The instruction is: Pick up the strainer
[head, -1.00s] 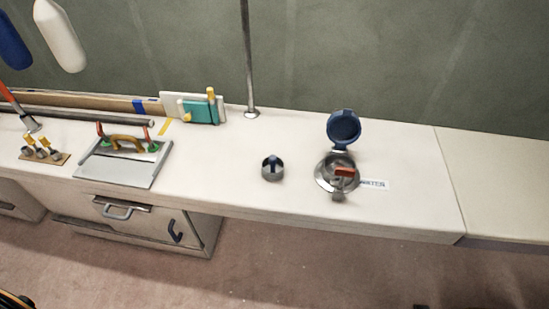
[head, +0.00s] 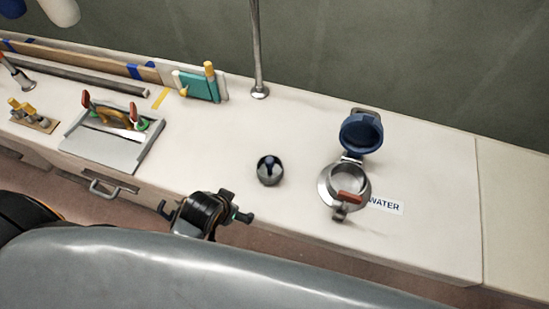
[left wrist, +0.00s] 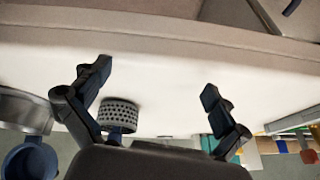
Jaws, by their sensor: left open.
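The strainer (head: 269,171) is a small metal cup with a blue knob, standing on the pale countertop left of the open water filler. In the left wrist view the strainer (left wrist: 118,114) shows a perforated metal wall, close to the left-hand finger. My left gripper (head: 236,206) is at the counter's front edge, in front and to the left of the strainer. It is open, with its two fingers (left wrist: 157,80) wide apart in the left wrist view and nothing between their tips. My right gripper is not in view.
The metal water filler (head: 328,190) has its blue lid (head: 361,134) raised, beside a WATER label (head: 386,206). A metal pole (head: 257,50) rises behind the strainer. A grey tray with tools (head: 107,148) stands to the left. The counter around the strainer is clear.

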